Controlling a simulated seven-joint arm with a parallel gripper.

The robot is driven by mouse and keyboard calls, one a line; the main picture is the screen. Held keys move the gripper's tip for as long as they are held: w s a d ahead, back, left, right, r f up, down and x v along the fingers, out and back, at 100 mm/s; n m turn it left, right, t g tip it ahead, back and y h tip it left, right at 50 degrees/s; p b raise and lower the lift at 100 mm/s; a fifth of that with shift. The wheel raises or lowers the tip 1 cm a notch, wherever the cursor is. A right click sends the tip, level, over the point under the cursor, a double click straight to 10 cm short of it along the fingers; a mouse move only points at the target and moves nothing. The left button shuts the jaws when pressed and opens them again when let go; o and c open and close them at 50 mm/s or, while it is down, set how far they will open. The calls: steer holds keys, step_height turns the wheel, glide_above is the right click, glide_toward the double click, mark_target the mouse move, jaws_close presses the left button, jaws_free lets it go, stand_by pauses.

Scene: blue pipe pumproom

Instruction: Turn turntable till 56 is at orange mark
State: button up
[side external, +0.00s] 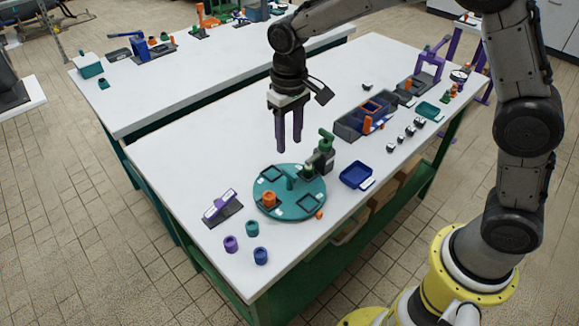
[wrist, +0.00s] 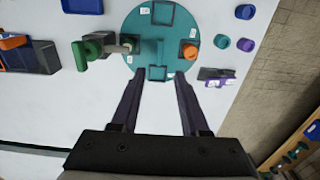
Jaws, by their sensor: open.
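The teal turntable (side external: 314,189) is a round disc on the white table, with dark square frames, small white labels and a raised teal post (side external: 290,180) at its middle. The label numbers are too small to read, so I cannot tell where 56 is. An orange cylinder (side external: 269,199) stands in one square frame. A small orange piece (side external: 319,215), which looks like the orange mark, sits at the disc's front right edge. My gripper (side external: 289,149) is open, empty and pointing down above the turntable's far side. In the wrist view, the open fingers (wrist: 159,77) point toward the turntable (wrist: 174,28).
A grey stand with a green top (side external: 323,158) stands close against the disc's right rear. A purple sign holder (side external: 220,206), a purple cup (side external: 231,244), a teal cup (side external: 252,228) and a blue cup (side external: 260,256) are nearby. A blue tray (side external: 357,175) lies right. The table's left part is clear.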

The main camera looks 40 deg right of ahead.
mark_target(290, 172)
step_height(290, 172, down, 10)
steer(key=shift+r, duration=0.25)
jaws_close()
stand_by(1.5)
